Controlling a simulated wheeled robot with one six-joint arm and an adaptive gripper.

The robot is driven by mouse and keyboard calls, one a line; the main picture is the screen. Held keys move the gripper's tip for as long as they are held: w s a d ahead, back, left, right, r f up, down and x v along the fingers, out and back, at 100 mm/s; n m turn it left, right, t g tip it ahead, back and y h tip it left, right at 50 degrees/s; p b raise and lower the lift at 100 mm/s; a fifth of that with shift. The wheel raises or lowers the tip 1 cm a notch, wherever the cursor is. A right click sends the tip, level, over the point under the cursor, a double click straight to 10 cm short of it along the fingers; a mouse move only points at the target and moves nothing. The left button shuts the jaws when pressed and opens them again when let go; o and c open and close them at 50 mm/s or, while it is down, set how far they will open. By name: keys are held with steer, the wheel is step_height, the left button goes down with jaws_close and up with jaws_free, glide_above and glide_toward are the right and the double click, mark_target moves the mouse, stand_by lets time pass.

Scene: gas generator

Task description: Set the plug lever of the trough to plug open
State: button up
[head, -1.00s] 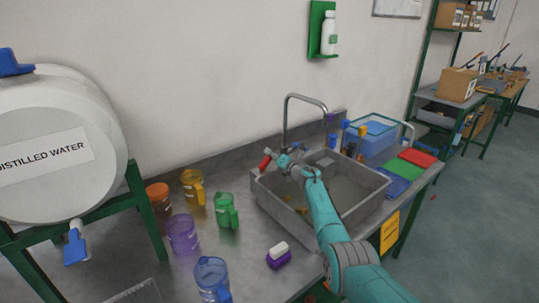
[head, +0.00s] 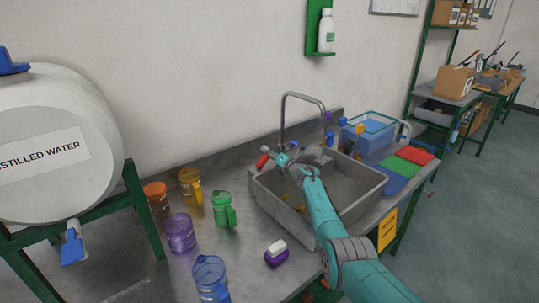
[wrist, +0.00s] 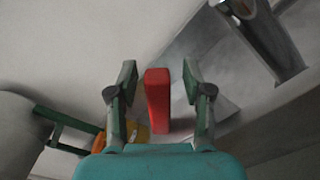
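The trough (head: 350,212) is a grey sink set into the metal bench, with the tap behind it. A red plug lever (head: 263,160) stands at its back left corner. In the wrist view the red lever (wrist: 157,98) is upright between the two fingers. My gripper (wrist: 159,80) is open, with a visible gap on each side of the lever. In the head view my teal arm reaches across the trough, and my gripper (head: 272,158) is at the lever. The lever's base and the plug are not clearly visible.
The curved tap (head: 283,115) rises close behind my gripper. Coloured jugs, such as the green one (head: 223,209), stand left of the trough. A blue bin (head: 370,135) stands at the right.

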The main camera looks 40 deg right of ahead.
steer(key=shift+r, duration=0.1)
step_height(320, 180, up, 10)
steer(key=shift+f, duration=0.1)
stand_by(0.4)
